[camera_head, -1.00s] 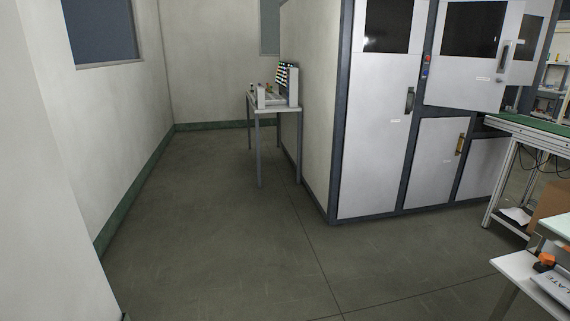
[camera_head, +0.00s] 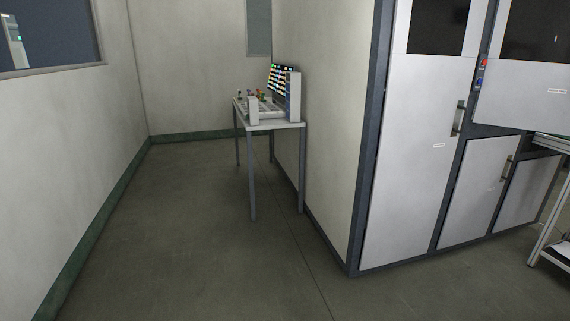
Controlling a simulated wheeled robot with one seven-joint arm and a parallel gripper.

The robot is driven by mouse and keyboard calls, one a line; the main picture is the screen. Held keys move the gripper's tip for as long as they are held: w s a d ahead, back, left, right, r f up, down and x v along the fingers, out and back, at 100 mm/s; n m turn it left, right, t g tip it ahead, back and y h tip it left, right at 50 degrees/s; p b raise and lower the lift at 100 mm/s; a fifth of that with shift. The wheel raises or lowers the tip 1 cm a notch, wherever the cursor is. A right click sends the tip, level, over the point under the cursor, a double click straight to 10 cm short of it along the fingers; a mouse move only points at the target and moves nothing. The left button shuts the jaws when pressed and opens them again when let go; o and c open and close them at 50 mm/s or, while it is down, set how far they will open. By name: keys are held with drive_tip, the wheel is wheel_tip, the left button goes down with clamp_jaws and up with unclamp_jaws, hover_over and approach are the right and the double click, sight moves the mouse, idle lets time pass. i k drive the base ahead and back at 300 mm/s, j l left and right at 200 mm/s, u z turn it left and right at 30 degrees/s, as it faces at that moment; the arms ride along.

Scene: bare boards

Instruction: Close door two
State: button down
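A large grey machine cabinet with dark frame edges stands at the right of the head view. Its tall left door (camera_head: 420,160) has a dark window, a vertical handle (camera_head: 458,118) and a small label too small to read. To the right is an upper door (camera_head: 520,95) with a dark window; it seems to stand out from the frame. Below are two lower doors, one (camera_head: 478,192) with a handle (camera_head: 507,167) and another (camera_head: 530,190) beside it. I cannot tell which one is door two. My gripper is not in view.
A small table (camera_head: 278,127) with a control console (camera_head: 285,90) stands against the cabinet's side wall. A white wall (camera_head: 80,140) runs along the left. The floor (camera_head: 190,230) between wall and cabinet is clear. A workbench frame (camera_head: 552,235) shows at the right edge.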

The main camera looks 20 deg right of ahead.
sight(525, 84)
drive_tip(key=i+z, duration=0.25)
drive_tip(key=i, duration=0.2)
drive_tip(key=i+z, duration=0.2)
drive_tip(key=i, duration=0.3)
drive_tip(key=i+j+z, duration=0.25)
drive_tip(key=i, duration=0.2)
drive_tip(key=i+j+z, duration=0.1)
drive_tip(key=i+z, duration=0.15)
drive_tip(key=i, duration=0.25)
